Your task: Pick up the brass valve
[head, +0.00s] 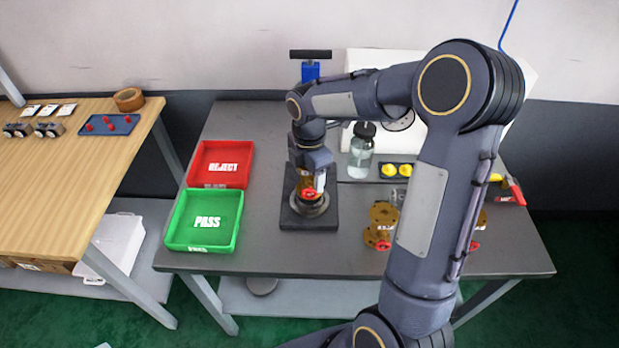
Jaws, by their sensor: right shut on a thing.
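My right gripper (312,172) points down over the dark square base with a round metal seat (310,222), left of the table's middle. It is shut on a brass valve with a red handle (310,193), which is upright at the seat. The gripper hides much of this valve, and I cannot tell whether it touches the seat. Another brass valve (381,222) with a red handle stands to the right on the grey table. A further brass valve (481,219) is mostly hidden behind my right arm. My left gripper is not in view.
A red REJECT tray (239,180) and a green PASS tray (238,230) are on the left of the grey table (290,262). A glass bottle (361,158) and yellow items (389,170) are behind. A wooden bench (60,185) stands at left.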

